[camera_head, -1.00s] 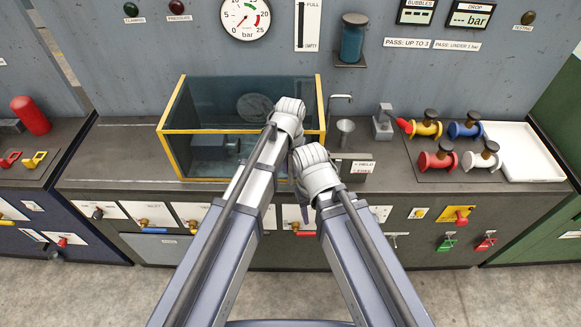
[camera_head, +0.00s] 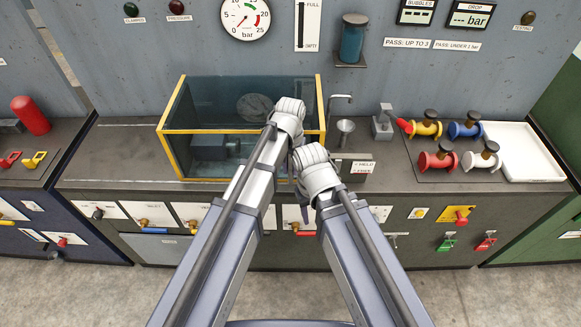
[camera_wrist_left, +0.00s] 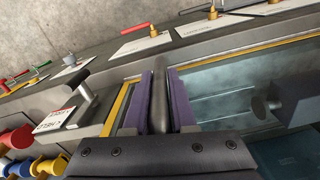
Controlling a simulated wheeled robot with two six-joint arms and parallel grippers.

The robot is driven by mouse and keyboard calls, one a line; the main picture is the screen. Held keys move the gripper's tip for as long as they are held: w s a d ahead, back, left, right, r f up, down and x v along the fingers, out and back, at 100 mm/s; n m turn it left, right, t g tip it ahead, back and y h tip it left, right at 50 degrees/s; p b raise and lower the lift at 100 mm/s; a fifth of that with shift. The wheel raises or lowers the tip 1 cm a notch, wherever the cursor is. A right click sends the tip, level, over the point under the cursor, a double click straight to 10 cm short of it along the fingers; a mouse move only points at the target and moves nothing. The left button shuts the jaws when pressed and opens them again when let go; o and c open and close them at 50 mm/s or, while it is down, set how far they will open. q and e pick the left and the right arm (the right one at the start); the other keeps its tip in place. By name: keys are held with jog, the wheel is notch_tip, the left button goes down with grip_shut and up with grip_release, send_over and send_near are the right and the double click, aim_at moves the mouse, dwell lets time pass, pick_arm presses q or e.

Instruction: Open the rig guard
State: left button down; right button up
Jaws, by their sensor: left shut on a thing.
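The rig guard (camera_head: 172,155) is a clear box with a yellow frame, standing on the dark bench at left centre. A grey block and a round disc show dimly through its panes. My left gripper (camera_head: 290,122) is at the guard's right front part, its fingers mostly hidden by the wrist. In the left wrist view its two purple fingers (camera_wrist_left: 160,100) are shut on a dark upright bar, the guard handle (camera_wrist_left: 160,88), beside the yellow frame edge.
A small funnel (camera_head: 346,128) and a labelled block (camera_head: 362,167) stand right of the guard. Several coloured spools (camera_head: 436,160) and a white tray (camera_head: 530,150) lie farther right. Valves and handles line the bench front. A blue cylinder (camera_head: 352,42) is on the back wall.

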pick_arm(q)
jog(key=a, duration=3.7)
jog(key=shift+a, duration=0.1)
jog(key=c, duration=0.8)
grip_release()
jog(key=shift+o, duration=0.2)
jog(key=shift+r, duration=0.1)
notch_tip(320, 180, up, 8)
jog(key=p, duration=0.7)
jog(key=shift+f+p, duration=0.2)
jog(key=shift+p, duration=0.2)
